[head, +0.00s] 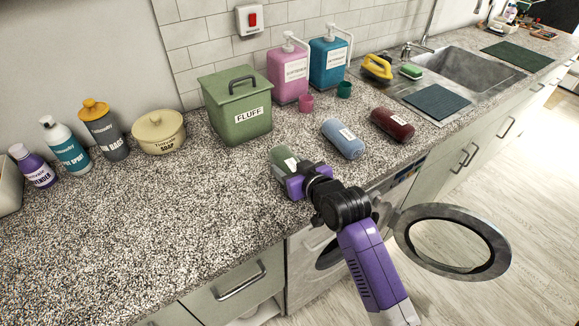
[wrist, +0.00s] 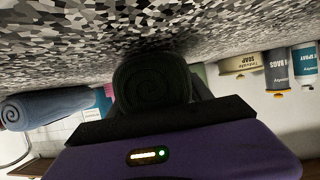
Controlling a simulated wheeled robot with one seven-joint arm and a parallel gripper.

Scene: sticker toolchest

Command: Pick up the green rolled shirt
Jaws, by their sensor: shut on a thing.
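The green rolled shirt (head: 284,158) is at the front part of the speckled counter in the head view, partly hidden by my gripper. My gripper (head: 290,172) is shut on it, at the roll's near end. In the wrist view the dark green spiral end of the shirt (wrist: 151,80) sits right in front of my gripper (wrist: 152,105). The roll appears to be at or very near the counter surface; I cannot tell whether it touches. The fingers are mostly hidden.
A blue rolled shirt (head: 343,138) and a dark red one (head: 392,125) lie to the right. The green FLUFF bin (head: 235,105) stands behind. Bottles and a soap pot (head: 158,133) are at left. An open washer door (head: 453,240) juts out below. The left front counter (head: 130,235) is clear.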

